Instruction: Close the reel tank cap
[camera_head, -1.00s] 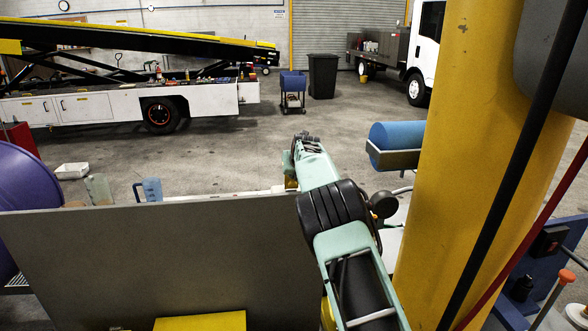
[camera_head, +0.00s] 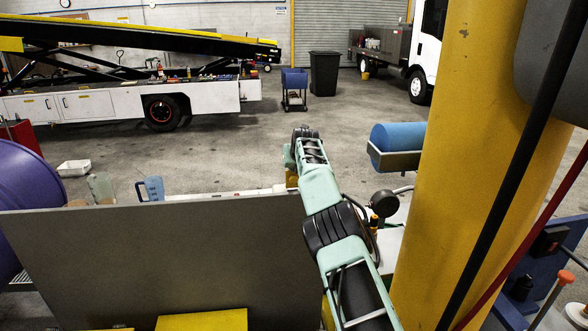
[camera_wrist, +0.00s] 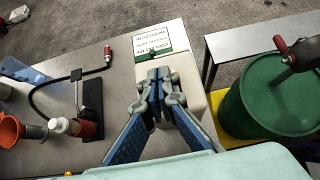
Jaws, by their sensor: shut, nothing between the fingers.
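In the wrist view, my gripper (camera_wrist: 162,84) is shut and empty, its blue fingers pointing toward a cream box-shaped body (camera_wrist: 168,104). This may be the reel tank, but I cannot be sure. A white label with a green band (camera_wrist: 151,40) lies on it just past the fingertips. No cap can be picked out clearly; the fingers hide part of the top. I cannot tell whether the fingertips touch it. In the head view my arm reaches out over the workbench area, and its gripper is hidden.
In the wrist view, a green drum (camera_wrist: 262,101) stands close on the right. A black hose (camera_wrist: 60,93), an orange funnel (camera_wrist: 10,129) and a red-bodied bottle (camera_wrist: 88,128) are on the left. In the head view, a grey panel (camera_head: 150,260) and yellow post (camera_head: 465,150) flank my arm.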

